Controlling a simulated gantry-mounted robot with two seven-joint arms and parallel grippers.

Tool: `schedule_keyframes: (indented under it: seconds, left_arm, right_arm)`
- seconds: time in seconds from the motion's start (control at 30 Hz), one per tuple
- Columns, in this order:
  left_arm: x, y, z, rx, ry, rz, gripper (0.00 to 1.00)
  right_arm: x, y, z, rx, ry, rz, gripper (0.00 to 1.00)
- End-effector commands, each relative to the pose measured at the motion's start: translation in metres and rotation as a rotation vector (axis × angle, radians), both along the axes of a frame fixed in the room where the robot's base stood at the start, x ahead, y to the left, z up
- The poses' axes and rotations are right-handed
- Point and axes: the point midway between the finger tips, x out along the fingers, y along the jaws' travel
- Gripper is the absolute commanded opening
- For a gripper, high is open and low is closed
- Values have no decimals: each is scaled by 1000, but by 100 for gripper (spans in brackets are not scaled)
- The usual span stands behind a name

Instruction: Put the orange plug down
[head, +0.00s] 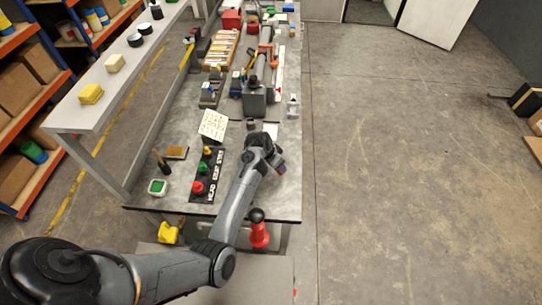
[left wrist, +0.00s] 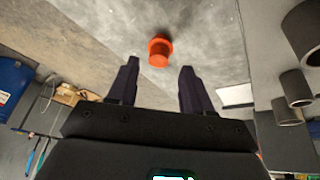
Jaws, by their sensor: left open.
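The orange plug (left wrist: 159,52) shows in the left wrist view, against the grey worktop (left wrist: 205,35). It lies just beyond the gap between my left gripper's fingertips (left wrist: 159,69), which are spread apart, with clear space between each finger and the plug. It appears to rest on the worktop, apart from the fingers. In the head view my left gripper (head: 280,167) is over the right part of the bench (head: 283,204), and my arm hides most of the area around it; I cannot make out the plug for certain there. My right gripper is not in view.
A black panel with red, yellow and green knobs (head: 207,176) lies left of my arm.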

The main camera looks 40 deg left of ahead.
Motion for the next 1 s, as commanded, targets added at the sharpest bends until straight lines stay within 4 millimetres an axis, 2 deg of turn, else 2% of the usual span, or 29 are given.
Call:
schedule_keyframes:
  seconds: [0.1,0.3,0.5,0.7,1.0]
  left_arm:
    - [-8,2,23,2,-3,1,50]
    - [-22,5,55,2,-2,0,50]
    - [-31,6,77,1,-1,0,50]
    - [-35,7,85,1,0,-1,50]
    - [-35,7,85,1,0,-1,50]
  right_arm:
    - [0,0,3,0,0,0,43]
    - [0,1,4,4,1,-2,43]
    - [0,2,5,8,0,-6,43]
    - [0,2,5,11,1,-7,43]
    - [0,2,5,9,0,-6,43]
